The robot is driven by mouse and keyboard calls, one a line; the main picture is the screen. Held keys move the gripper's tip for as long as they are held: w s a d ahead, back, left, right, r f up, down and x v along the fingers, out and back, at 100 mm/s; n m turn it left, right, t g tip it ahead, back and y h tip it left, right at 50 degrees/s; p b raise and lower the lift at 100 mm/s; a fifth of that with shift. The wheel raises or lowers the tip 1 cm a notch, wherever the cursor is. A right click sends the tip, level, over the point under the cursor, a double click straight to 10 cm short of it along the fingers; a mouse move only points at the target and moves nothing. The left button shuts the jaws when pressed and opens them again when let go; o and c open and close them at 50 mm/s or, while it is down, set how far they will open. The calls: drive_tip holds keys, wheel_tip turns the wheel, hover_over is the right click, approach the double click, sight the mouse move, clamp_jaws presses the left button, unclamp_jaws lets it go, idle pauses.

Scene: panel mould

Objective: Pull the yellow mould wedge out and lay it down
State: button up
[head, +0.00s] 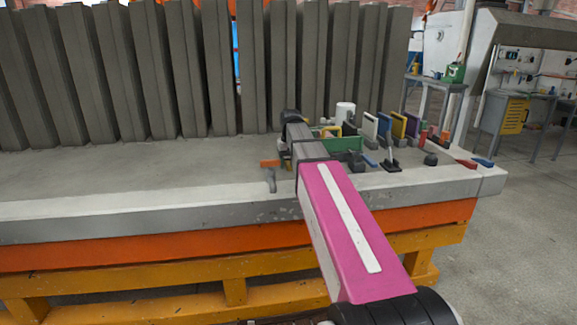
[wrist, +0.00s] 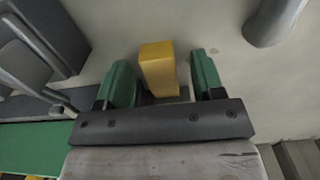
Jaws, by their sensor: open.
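The yellow mould wedge (wrist: 158,68) shows in the wrist view as a short yellow block near the grey slab surface. My gripper (wrist: 163,82) is open, with one green-padded finger on each side of the wedge. A gap shows between the wedge and each finger, narrower on the left. The wedge's lower end is hidden by my gripper's dark crossbar. In the head view my arm covers the working spot, and I cannot make out the wedge or my fingertips there.
A green tray (head: 341,144) stands right of my wrist, with a white cylinder (head: 345,112) behind it. Several coloured panels (head: 398,126) stand farther right. Tall grey slabs (head: 120,70) line the back. An orange-topped piece (head: 270,164) sits at left. The bench (head: 120,175) is bare farther left.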

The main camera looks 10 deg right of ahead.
sight(295, 181)
clamp_jaws()
drive_tip(key=shift+s, duration=0.15)
drive_tip(key=shift+s, duration=2.9)
drive_tip(key=shift+s, duration=2)
drive_tip(key=shift+s, duration=0.1)
